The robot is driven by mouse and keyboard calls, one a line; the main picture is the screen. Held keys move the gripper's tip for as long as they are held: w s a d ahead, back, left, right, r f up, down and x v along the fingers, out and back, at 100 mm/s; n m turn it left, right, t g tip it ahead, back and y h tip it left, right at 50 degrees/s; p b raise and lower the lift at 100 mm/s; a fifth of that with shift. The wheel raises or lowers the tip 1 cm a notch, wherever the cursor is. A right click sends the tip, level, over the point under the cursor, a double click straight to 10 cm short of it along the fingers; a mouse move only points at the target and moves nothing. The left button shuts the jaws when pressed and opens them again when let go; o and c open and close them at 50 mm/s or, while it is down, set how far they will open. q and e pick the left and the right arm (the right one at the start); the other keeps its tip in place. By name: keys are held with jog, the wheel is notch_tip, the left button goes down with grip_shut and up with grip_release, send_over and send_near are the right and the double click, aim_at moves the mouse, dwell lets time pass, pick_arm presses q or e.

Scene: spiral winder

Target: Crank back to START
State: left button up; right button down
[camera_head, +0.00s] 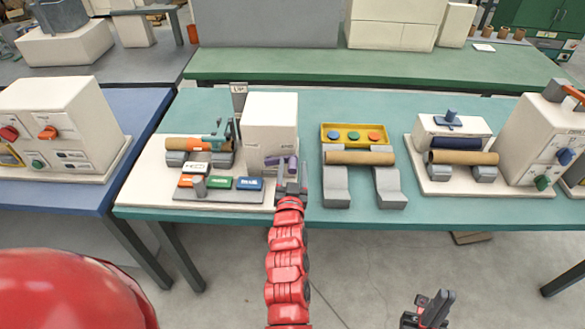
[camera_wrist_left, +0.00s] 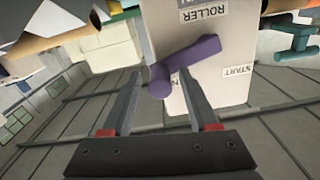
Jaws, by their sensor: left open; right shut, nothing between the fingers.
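The winder's purple crank (camera_head: 293,163) is on the side of the white machine housing (camera_head: 271,120) in the head view. In the left wrist view the purple crank (camera_wrist_left: 190,62) lies slanted, with its rounded lower-left end between my fingertips. A START label (camera_wrist_left: 238,71) is on the housing face to the right of the crank, apart from it. My left gripper (camera_head: 291,188) is open, and it also shows in the left wrist view (camera_wrist_left: 160,78). No finger is clearly touching the crank. My right gripper (camera_head: 436,305) is shut and empty, low in front of the table.
The winder's base carries orange, green and blue blocks (camera_head: 220,183) and a brown roll (camera_head: 186,144). To the right are a stand with a brown tube (camera_head: 360,158) and a yellow button box (camera_head: 354,128). A white machine (camera_head: 543,140) stands farther right on the teal table (camera_head: 320,215).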

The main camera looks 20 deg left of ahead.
pick_arm(q)
grip_shut()
dwell(1.4)
